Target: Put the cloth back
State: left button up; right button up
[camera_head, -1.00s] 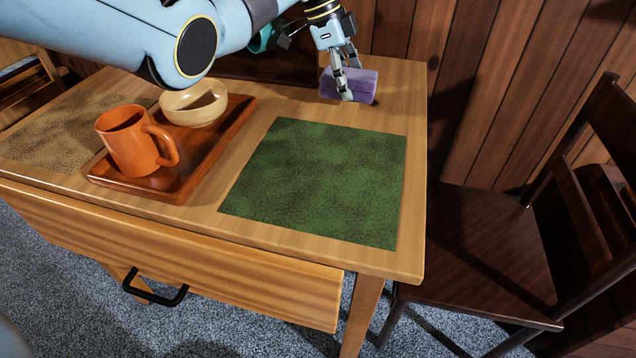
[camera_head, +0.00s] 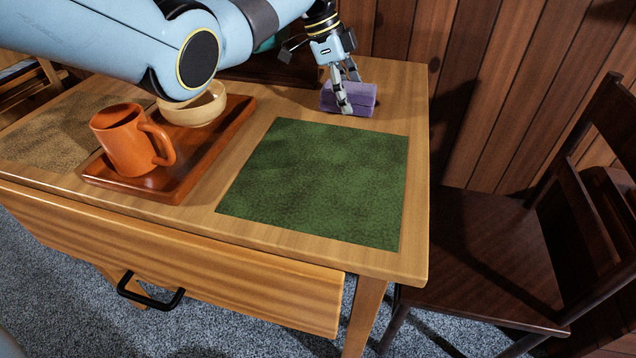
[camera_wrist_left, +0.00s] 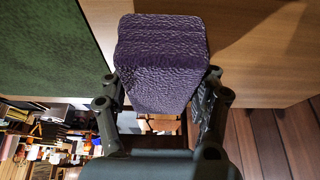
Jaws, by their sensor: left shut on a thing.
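The cloth (camera_head: 362,98) is a folded purple block at the back right of the wooden table. My left gripper (camera_head: 348,100) reaches down over it, with its fingers around the cloth. In the left wrist view the cloth (camera_wrist_left: 162,55) fills the space between the two fingers of my left gripper (camera_wrist_left: 163,98), which is shut on it. From the head view the cloth is at or very near the tabletop; I cannot tell if it touches. My right gripper is not in view.
A green mat (camera_head: 318,185) lies bare in front of the cloth. An orange-brown tray (camera_head: 222,140) holds an orange mug (camera_head: 122,145) and a beige bowl (camera_head: 196,108). The table's drawer (camera_head: 180,265) sticks out in front. A dark chair (camera_head: 490,250) stands at the right.

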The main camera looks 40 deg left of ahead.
pick_arm(q)
jog(key=shift+f, duration=0.3)
jog(key=o, duration=1.5)
jog(key=shift+r, duration=0.1)
jog(key=v, duration=1.2)
